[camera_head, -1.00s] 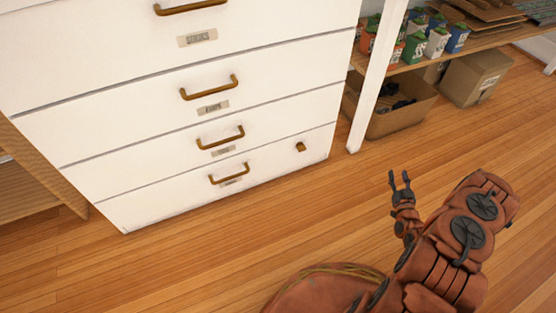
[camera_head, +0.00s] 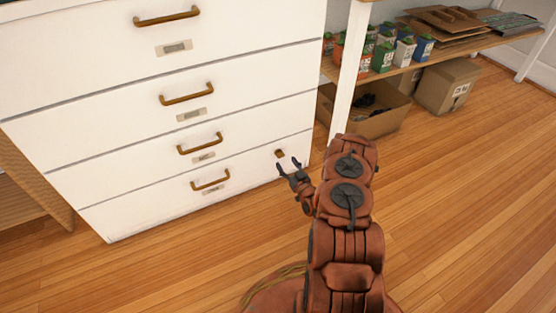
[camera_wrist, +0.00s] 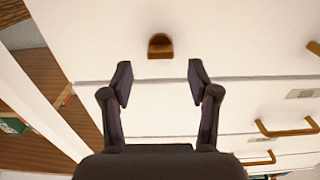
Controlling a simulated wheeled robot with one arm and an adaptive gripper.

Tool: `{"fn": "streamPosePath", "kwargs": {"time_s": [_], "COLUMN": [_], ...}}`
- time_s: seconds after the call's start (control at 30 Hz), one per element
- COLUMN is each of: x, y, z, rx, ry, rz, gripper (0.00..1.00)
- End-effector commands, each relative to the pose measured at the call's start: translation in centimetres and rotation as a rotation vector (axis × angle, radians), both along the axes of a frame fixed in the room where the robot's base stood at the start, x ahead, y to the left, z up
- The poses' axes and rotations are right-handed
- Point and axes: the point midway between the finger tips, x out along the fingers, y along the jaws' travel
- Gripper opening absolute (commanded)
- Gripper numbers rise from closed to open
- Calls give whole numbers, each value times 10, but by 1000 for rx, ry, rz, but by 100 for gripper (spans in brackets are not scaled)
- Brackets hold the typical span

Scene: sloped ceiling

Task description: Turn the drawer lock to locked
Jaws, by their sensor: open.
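A small brass lock knob (camera_head: 279,153) sits on the right side of the bottom drawer front (camera_head: 140,212) of a white cabinet. In the wrist view the lock knob (camera_wrist: 160,46) is centred just beyond the fingertips. My gripper (camera_head: 288,166) is open and empty, in front of the bottom drawer and close to the knob. In the wrist view my gripper (camera_wrist: 160,72) has its two dark fingers spread to either side of the knob's line, with the knob apart from both. The knob's exact turn angle is hard to tell.
Brass drawer handles, such as the bottom one (camera_head: 211,180), lie left of the knob. A white shelf leg (camera_head: 349,70) stands right of the cabinet, with an open cardboard box (camera_head: 370,122) behind it. The wooden floor (camera_head: 470,200) is clear at right.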

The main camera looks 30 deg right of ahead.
Motion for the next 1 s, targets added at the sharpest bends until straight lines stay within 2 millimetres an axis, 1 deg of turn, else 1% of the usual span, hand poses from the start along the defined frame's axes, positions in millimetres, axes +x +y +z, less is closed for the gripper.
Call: {"fn": "streamPosePath", "kwargs": {"time_s": [0.03,0.1,0.3,0.5,0.73,1.0], "x": [9,20,42,50,50,50], "y": [1,0,-1,-2,-3,-3], "z": [-3,-3,-2,0,1,0], "rx": [-4,-2,-2,0,0,0], "ry": [-3,-4,-2,-1,-1,-1], "rz": [4,4,5,3,2,2], "gripper": [60,60,60,60,60,32]}}
